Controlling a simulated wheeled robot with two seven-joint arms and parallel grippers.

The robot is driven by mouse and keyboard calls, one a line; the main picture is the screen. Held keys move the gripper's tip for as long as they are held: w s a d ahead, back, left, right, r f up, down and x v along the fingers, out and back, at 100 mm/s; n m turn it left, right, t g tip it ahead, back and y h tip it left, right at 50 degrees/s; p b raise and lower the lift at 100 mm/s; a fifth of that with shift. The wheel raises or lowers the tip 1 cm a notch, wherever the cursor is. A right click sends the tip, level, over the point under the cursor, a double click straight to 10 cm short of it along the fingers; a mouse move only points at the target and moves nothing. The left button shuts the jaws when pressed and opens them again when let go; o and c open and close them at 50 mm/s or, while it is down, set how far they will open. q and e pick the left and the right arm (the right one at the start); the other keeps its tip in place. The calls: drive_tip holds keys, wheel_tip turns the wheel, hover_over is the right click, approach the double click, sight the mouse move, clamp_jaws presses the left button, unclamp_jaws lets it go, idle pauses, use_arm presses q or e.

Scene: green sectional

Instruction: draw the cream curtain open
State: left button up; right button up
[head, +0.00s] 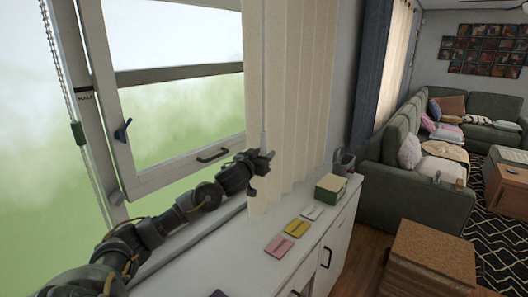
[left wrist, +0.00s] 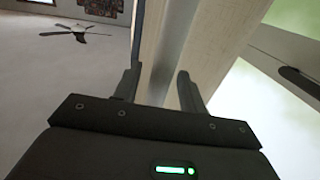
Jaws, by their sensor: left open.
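The cream curtain (head: 300,90) hangs in vertical folds over the right part of the window, and it also shows in the left wrist view (left wrist: 222,35). A thin pale wand (head: 264,75) hangs along its left edge and ends at my gripper. My left gripper (head: 265,164) is open at the curtain's left edge, near the wand's lower end. In the left wrist view its fingers (left wrist: 158,88) are apart, with a grey strip (left wrist: 172,50), likely the wand, between them. I cannot tell whether either finger touches it. My right gripper is not in view.
A bead chain (head: 60,70) hangs at left. Below is a white cabinet top (head: 240,240) with coloured cards and a green box (head: 331,188). A green sofa (head: 415,195) stands at right.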

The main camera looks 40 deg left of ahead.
use_arm(q)
drive_tip(key=shift+w, duration=0.35)
clamp_jaws()
